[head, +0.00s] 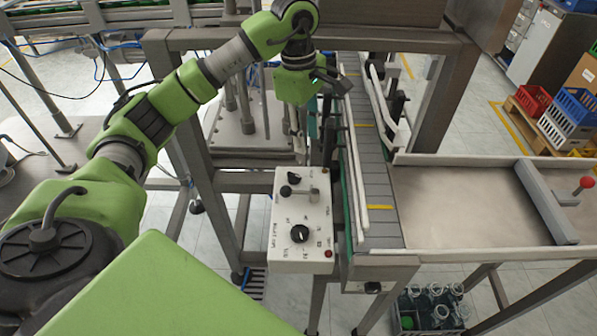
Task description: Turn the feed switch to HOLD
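A white control box (283,259) stands upright at the front of the machine frame, in the middle of the head view. My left gripper (328,78) is above and beyond the box, beside the conveyor, clear of all controls. Its fingers are small and dark; their opening is unclear. My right gripper is out of view.
A grey conveyor (374,185) runs just right of the box, with guide rails. A metal tray table (455,215) with a red-knobbed pusher (586,183) lies further right. A crate of glass jars (432,307) sits below. The space before the box face looks clear.

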